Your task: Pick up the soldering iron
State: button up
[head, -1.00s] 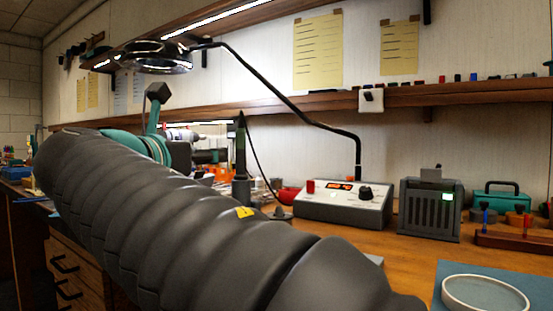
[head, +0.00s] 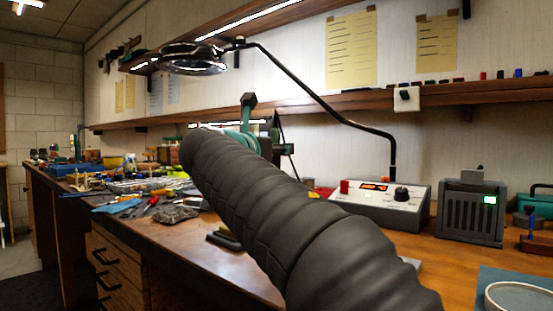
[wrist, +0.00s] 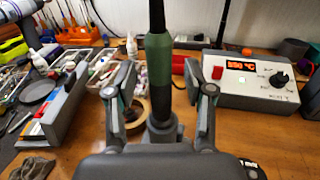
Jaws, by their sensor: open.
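The soldering iron (wrist: 158,72) stands upright in the wrist view, with a green grip and black parts above and below. Its lower end meets a dark grey round base on the bench. My gripper (wrist: 159,82) is open, with one finger on each side of the iron and visible gaps between them. Whether the iron is fully within finger depth is hard to tell. In the head view my dark ribbed arm hides most of the iron.
A soldering station with a lit display (wrist: 243,80) stands to the right, also in the head view (head: 380,203). A grey box with a green light (head: 470,210) is beside it. A tool holder (wrist: 65,105) is at left. A lamp (head: 192,58) overhangs the bench.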

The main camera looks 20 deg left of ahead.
jog(key=shift+w, duration=0.25)
grip_shut()
jog(key=shift+r, duration=0.1)
notch_tip(320, 180, up, 10)
jog(key=p, duration=0.5)
jog(key=shift+p, duration=0.3)
jog(key=shift+r+p, duration=0.65)
jog(key=shift+p, duration=0.2)
jog(key=shift+f, duration=0.1)
